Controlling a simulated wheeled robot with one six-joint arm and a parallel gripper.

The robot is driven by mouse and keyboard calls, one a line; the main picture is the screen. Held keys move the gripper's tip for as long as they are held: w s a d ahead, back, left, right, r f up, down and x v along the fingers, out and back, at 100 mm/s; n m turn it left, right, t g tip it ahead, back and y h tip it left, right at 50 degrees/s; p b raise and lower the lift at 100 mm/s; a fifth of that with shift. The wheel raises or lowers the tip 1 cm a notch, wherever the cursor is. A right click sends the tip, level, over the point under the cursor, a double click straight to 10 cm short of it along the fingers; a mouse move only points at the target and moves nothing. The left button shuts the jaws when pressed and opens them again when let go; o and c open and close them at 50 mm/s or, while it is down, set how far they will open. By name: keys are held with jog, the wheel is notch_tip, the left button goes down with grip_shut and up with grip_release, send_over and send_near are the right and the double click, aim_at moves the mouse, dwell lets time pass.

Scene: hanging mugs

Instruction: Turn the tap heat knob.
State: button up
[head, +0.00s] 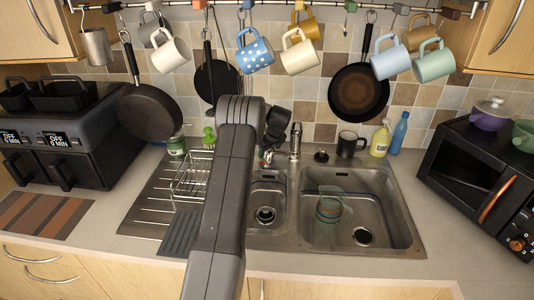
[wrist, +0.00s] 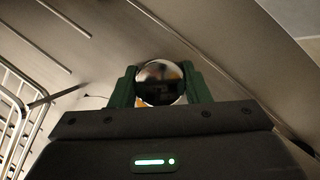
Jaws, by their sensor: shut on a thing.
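The tap heat knob (wrist: 160,72) is a round, shiny chrome cap in the wrist view. My gripper (wrist: 161,88) has its two green fingers on either side of it and is shut on it. In the head view the chrome tap (head: 295,140) stands upright at the back of the sink, between the two basins. My dark wrist is just left of the tap there. My arm and wrist hide the fingers and most of the knob in the head view.
The steel sink (head: 400,225) has a glass-like cup (head: 329,205) in its right basin. A wire rack (head: 190,180) stands left of my arm. A black mug (head: 347,145) and bottles stand right of the tap. Mugs and pans hang above.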

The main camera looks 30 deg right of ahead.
dwell(0.3)
jog(key=o, duration=1)
jog(key=shift+c, duration=0.2)
jog(key=shift+r, duration=0.1)
jog(key=b+v, duration=0.3)
jog(key=v, duration=1)
jog(key=shift+s+d+r, duration=0.15)
jog(key=shift+r, duration=0.15)
